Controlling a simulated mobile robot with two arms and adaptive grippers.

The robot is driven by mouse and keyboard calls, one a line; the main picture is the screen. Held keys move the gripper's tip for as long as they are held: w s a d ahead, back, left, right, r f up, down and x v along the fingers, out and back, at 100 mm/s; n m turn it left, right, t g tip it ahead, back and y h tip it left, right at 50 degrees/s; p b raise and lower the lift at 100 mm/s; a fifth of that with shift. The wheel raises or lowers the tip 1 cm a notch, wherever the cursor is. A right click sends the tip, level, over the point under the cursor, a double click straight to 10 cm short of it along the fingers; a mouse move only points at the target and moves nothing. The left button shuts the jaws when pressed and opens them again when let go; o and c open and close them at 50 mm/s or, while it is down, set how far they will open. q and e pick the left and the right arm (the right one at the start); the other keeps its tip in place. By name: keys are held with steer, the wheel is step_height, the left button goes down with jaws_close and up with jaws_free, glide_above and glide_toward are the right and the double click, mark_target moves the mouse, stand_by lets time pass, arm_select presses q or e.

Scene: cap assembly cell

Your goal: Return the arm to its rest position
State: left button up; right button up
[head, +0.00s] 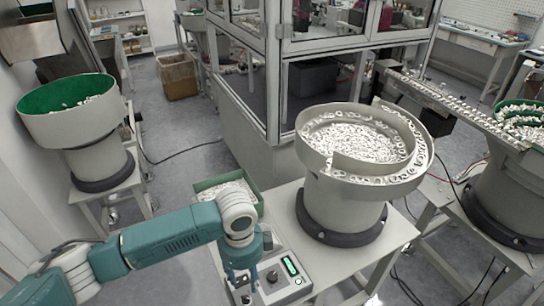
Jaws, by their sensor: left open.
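My left arm (165,238) comes in from the left, and its teal and white links reach to the middle of the lower picture. My left gripper (241,288) points down at the end of this arm, with its dark fingers apart and nothing seen between them. It is in front of or over the left part of a grey control box (306,287) with a lit green display and a black knob. The box stands on a pale table. The fingertips are small, and I cannot tell whether they touch the box. My right gripper is not in view.
A large bowl feeder (345,205) full of small pale parts stands right of the box. A green bin (254,185) of parts sits behind my wrist. A green-lined feeder (68,126) stands at left, another feeder (515,196) at right. A glazed enclosure (240,105) rises behind.

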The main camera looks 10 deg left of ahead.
arm_select(q)
steer(key=s+d+f+n+t+h, duration=0.1)
steer(key=s+d+n+t+h, duration=0.1)
steer(key=s+d+n+h, duration=0.4)
steer(key=s+a+n+t+y, duration=0.2)
steer(key=s+a+n+y, duration=0.4)
steer(key=s+a+n, duration=0.7)
step_height(320, 180, down, 30)
steer(key=a+g+b, duration=0.1)
steer(key=g+b, duration=0.1)
steer(key=b, duration=0.2)
steer(key=s+a+f+m+g+b, duration=0.1)
steer(key=s+a+f+b, duration=0.2)
steer(key=s+f, duration=1.5)
step_height(320, 180, down, 4)
steer(key=shift+r+b, duration=0.25)
steer(key=shift+b, duration=0.3)
